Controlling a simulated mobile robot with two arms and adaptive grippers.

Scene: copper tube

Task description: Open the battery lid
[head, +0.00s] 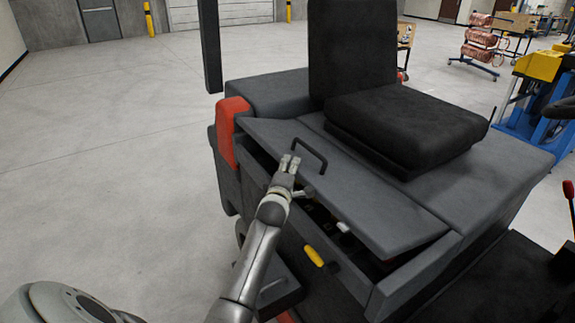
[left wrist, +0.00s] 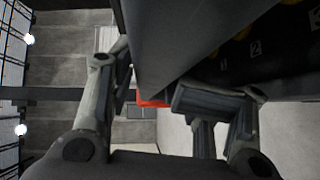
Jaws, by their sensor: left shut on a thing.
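The battery lid (head: 345,190) is a dark grey panel on the vehicle in front of me. It is raised a little, with a dark gap along its front edge. A black bar handle (head: 312,153) stands on its upper left part. My left gripper (head: 288,165) is at the lid's front edge, just left of the handle, shut on the lid. In the left wrist view the lid (left wrist: 200,35) runs between the fingers of my left gripper (left wrist: 150,88), with the dark battery space below it. Much of that space is hidden. My right gripper is not in view.
A black seat (head: 405,125) stands behind the lid. The floor (head: 110,150) to the left is clear.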

